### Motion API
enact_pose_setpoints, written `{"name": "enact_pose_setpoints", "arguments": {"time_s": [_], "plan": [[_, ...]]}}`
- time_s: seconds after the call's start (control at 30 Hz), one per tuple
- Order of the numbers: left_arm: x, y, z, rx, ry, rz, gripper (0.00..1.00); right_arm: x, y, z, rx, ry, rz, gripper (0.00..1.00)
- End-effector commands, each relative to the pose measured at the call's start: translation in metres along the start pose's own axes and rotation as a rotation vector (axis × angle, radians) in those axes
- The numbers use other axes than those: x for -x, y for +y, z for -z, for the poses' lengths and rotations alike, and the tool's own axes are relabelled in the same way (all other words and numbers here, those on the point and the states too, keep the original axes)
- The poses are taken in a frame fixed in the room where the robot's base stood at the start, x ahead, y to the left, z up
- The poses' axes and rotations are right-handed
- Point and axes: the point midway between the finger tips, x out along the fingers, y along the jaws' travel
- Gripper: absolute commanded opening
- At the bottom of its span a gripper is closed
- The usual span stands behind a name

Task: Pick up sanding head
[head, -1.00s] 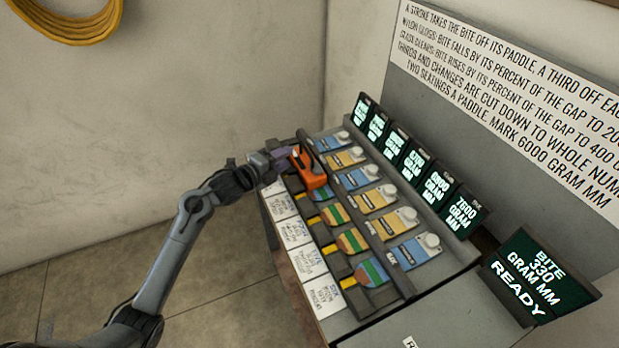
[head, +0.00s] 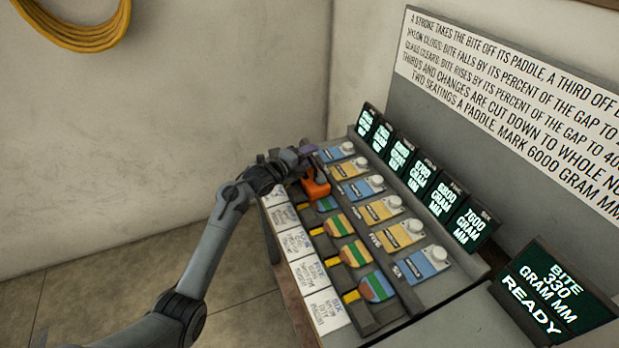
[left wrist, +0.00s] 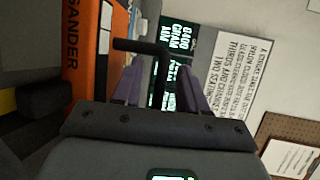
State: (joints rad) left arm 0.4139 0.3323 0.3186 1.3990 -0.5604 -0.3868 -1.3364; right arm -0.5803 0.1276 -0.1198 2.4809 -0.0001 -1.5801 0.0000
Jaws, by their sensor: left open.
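The sanding head is an orange block (head: 316,188) at the far left part of the sloped rack. In the left wrist view its orange side, lettered SANDER (left wrist: 88,45), fills the upper left. My left gripper (head: 304,152) is at the top of the sander in the head view and partly hides it. In the left wrist view my left gripper's purple fingers (left wrist: 160,85) are apart, with a black bent bar (left wrist: 140,47) showing across and between them. Whether the fingers touch the bar cannot be told. My right gripper is out of view.
The rack holds several striped paddles (head: 377,287) with white cards (head: 325,308) in front and blue and yellow blocks (head: 427,262) behind. Dark green displays (head: 470,222) line the back. A READY display (head: 555,290) stands at the right. Yellow hose (head: 75,30) hangs on the wall.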

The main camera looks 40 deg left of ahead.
Motion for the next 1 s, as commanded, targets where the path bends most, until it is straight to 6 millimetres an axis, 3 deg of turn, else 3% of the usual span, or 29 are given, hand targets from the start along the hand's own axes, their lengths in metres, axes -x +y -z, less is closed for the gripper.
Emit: {"name": "enact_pose_setpoints", "arguments": {"time_s": [0.13,0.43,0.7,1.0], "plan": [[-0.0128,-0.0002,-0.0002,0.001,-0.001,0.001,0.42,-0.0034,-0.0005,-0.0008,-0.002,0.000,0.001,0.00],[-0.0153,-0.0002,-0.0001,-0.001,-0.001,0.000,0.42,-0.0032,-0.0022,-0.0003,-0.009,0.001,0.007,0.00],[-0.0151,-0.0002,-0.0001,-0.001,-0.001,0.000,0.01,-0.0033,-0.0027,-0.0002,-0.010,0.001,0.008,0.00],[-0.0151,-0.0001,-0.0001,-0.001,-0.001,0.000,0.00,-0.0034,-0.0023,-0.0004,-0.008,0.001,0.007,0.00]]}}
